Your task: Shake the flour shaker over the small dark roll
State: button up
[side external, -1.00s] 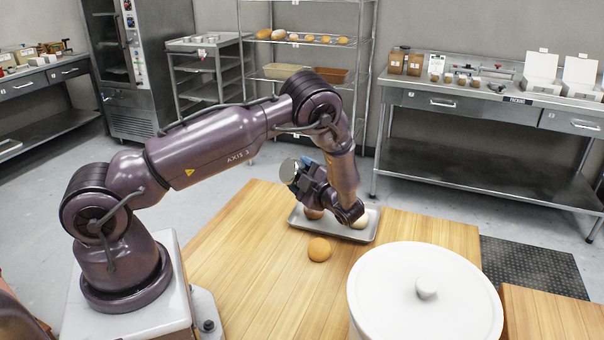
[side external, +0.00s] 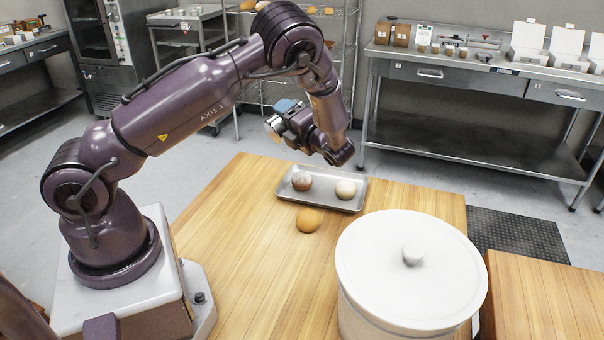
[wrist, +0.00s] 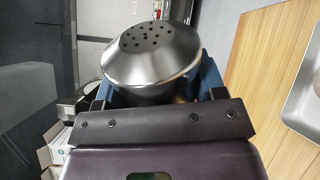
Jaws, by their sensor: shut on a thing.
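My gripper (side external: 288,112) is shut on the metal flour shaker (side external: 273,127), held in the air above and behind the tray's left end. In the wrist view the shaker (wrist: 150,52) shows its domed, perforated top between my blue fingers (wrist: 158,88). The shaker lies on its side or tilted; I cannot tell the exact angle. The small dark roll (side external: 301,181) sits at the left of the metal tray (side external: 347,206), with a pale patch on its top. No falling flour is visible.
A pale roll (side external: 346,189) sits at the right of the tray. An orange-brown roll (side external: 308,220) lies on the wooden table (side external: 235,230) in front of it. A large white lidded tub (side external: 410,270) stands at the front right. The table's left part is clear.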

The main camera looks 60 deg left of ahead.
aim_at(269, 119)
jog(key=shift+r+n, duration=0.2)
jog(key=shift+n, duration=0.7)
jog(key=s+r+n, duration=0.1)
jog(key=n, duration=0.2)
jog(key=s+n, duration=0.2)
jog(key=n, duration=0.1)
jog(key=s+d+r+n, duration=0.1)
jog(key=n, duration=0.2)
jog(key=shift+s+r, duration=0.2)
jog(key=shift+r, duration=0.15)
jog(key=shift+s+n, duration=0.25)
jog(key=shift+n, duration=1.45)
jog(key=shift+a, duration=0.1)
